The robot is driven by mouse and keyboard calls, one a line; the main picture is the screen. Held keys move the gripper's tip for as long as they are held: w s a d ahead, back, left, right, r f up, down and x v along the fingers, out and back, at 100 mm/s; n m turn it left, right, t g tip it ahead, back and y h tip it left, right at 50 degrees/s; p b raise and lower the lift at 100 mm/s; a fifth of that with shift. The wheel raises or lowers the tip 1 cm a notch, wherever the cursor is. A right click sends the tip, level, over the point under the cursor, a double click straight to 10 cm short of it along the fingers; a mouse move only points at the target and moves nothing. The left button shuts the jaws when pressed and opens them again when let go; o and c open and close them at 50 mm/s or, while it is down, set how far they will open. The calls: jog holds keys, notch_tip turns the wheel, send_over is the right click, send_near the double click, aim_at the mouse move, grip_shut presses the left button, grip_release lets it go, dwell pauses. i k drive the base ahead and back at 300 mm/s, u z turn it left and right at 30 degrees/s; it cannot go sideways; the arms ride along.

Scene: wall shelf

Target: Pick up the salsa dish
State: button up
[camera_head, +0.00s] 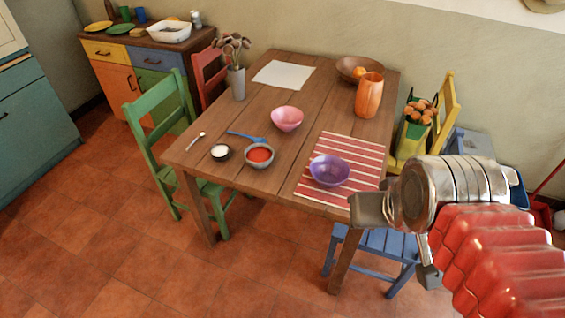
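The salsa dish (260,155) is a small grey bowl with red salsa in it. It stands upright near the front left part of the wooden table (230,172). My gripper (397,240) is at the right of the view, in front of the table's right corner and well apart from the dish. Its two fingers are spread, with nothing visible between them.
A purple bowl (329,170) sits on a striped mat (350,146). Chairs, including a green one (160,130), surround the table.

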aim_at(259, 157)
jog(key=z, duration=0.05)
jog(key=k, duration=0.5)
jog(key=u, duration=1.65)
jog(key=i, duration=1.2)
jog(key=u, duration=0.05)
